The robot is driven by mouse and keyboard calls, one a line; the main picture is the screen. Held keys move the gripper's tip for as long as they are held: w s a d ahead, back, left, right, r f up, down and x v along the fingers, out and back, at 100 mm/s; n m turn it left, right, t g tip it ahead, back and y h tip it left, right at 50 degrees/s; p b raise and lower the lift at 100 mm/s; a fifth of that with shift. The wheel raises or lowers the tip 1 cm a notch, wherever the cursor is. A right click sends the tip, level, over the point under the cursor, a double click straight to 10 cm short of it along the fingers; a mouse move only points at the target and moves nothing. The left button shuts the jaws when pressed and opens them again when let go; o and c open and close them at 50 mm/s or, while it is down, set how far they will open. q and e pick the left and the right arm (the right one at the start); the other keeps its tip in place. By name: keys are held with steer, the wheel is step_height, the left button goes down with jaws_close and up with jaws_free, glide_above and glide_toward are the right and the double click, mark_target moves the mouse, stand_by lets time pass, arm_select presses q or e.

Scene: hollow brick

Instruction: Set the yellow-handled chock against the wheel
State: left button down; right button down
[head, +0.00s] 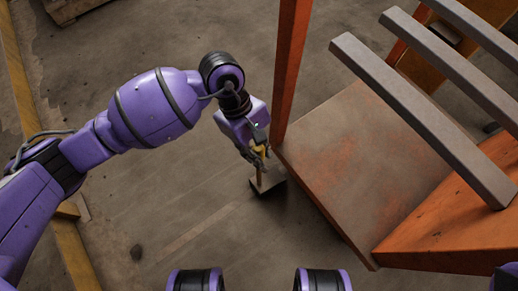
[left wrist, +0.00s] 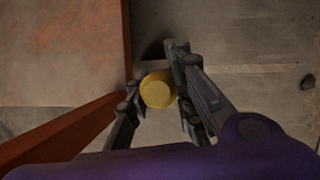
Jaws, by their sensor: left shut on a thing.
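The chock (head: 270,186) is a small brown-grey block with an upright post and a yellow handle (head: 259,150). It is low, close to the floor, just left of the orange cart's near-left corner; I cannot tell whether it touches the floor. My left gripper (head: 258,156) is shut on the yellow handle from above. In the left wrist view the handle's round yellow top (left wrist: 158,90) sits between the two dark fingers, hiding most of the chock. No wheel shows; the cart's deck covers the space beneath it. My right gripper is not in view.
The orange cart has a worn deck (head: 350,150), an upright post (head: 290,70) right beside my left gripper, and grey slanted bars (head: 420,115) at right. A yellow floor beam (head: 25,90) runs along the left. The floor (head: 190,215) left of the chock is mostly clear.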

arm_select(q)
steer(key=c, duration=1.5)
jaws_free()
steer(key=shift+f, duration=0.1)
steer(key=shift+c, duration=0.2)
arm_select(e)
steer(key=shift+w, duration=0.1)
arm_select(q)
steer(key=p+v, duration=0.4)
steer(key=v, duration=0.8)
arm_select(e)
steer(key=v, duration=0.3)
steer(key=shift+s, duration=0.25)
arm_select(q)
steer(key=shift+d, duration=0.1)
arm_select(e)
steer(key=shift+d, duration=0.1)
